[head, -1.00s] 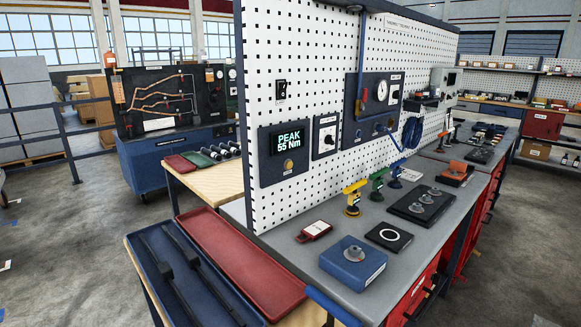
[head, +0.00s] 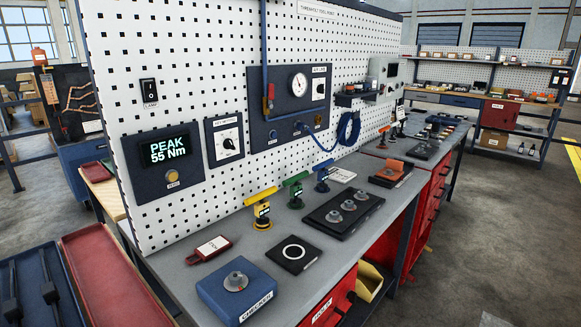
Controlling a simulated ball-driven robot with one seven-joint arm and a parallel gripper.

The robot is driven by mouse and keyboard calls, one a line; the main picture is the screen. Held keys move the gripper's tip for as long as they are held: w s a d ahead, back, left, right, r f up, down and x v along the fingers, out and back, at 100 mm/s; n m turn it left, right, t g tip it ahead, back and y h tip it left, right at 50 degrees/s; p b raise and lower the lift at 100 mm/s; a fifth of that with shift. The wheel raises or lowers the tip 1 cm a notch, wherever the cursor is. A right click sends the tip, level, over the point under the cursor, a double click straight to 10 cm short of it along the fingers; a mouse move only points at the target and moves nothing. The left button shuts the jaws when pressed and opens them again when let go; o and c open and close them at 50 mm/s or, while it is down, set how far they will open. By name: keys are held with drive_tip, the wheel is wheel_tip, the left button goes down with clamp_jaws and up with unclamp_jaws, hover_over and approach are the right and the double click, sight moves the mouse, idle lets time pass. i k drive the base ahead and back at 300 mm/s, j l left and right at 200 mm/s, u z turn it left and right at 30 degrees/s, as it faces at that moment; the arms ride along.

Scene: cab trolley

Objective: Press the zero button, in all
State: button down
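A dark panel (head: 146,165) on the white pegboard has a screen (head: 165,151) that reads "PEAK 55 Nm" in green letters. Below the screen is a round yellow button (head: 172,175). A small label sits under the button, too small to read with certainty. Nothing covers the panel or the button. My gripper is not in view.
A grey bench (head: 190,275) runs along the pegboard's foot. Red (head: 105,285) and blue trays lie at the lower left.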

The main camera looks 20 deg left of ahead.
sight(172, 176)
drive_tip(key=j+z, duration=0.3)
drive_tip(key=j, duration=0.15)
drive_tip(key=k+j+z, duration=0.1)
drive_tip(key=j+z, duration=0.2)
drive_tip(key=j, duration=0.2)
drive_tip(key=k+j+z, duration=0.15)
drive_tip(key=j+z, duration=0.15)
drive_tip(key=j, duration=0.15)
drive_tip(key=k+j+z, duration=0.15)
drive_tip(key=j+z, duration=0.15)
drive_tip(key=k+j, duration=0.15)
drive_tip(key=j, duration=0.25)
drive_tip(key=k+j, duration=0.15)
drive_tip(key=j, duration=0.2)
drive_tip(key=k+j, duration=0.2)
drive_tip(key=j, duration=0.2)
